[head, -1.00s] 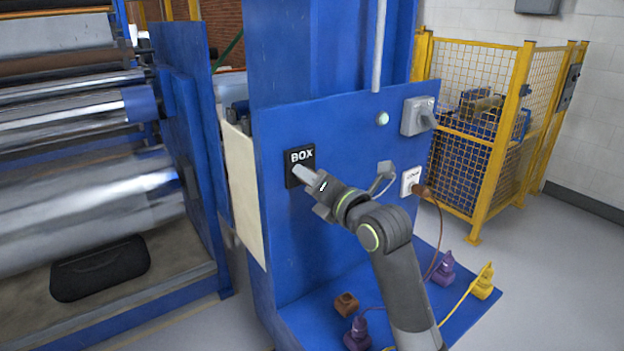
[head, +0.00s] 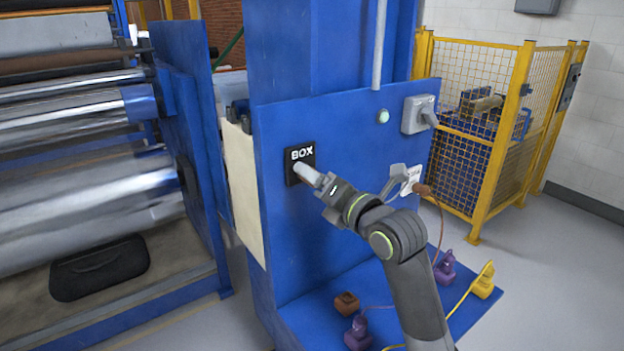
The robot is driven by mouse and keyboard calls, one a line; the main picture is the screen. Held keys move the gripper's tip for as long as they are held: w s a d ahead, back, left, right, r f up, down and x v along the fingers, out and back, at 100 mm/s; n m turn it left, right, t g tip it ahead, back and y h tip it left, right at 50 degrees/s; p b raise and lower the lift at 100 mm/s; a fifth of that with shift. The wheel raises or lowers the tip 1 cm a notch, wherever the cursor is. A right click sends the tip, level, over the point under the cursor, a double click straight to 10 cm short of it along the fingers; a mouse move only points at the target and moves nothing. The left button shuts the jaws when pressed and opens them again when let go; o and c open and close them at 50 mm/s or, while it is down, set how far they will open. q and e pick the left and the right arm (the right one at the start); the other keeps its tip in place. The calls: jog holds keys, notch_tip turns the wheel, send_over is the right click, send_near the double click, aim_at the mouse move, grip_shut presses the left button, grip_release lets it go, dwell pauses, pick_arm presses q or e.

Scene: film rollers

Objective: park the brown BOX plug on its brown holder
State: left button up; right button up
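The brown plug (head: 422,190) sits at a white socket plate on the right part of the blue panel, with a brown cable hanging from it. A brown block (head: 346,303), which looks like the brown holder, stands on the blue base shelf with no plug visible on it. My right gripper (head: 323,186) is in front of the black BOX plate (head: 299,153), at a pale grey stub (head: 306,173) there. It is well left of the brown plug. I cannot tell its finger opening or whether it touches the stub. My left gripper is out of view.
Purple pieces (head: 357,336) (head: 445,266) and a yellow piece (head: 482,283) with cables stand on the blue shelf. A grey switch (head: 418,114) juts from the panel. Large rollers (head: 90,215) are at left, a yellow cage (head: 478,150) at right.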

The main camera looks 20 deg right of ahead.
jog(key=p+v, duration=0.8)
jog(key=v, duration=0.7)
dwell(0.5)
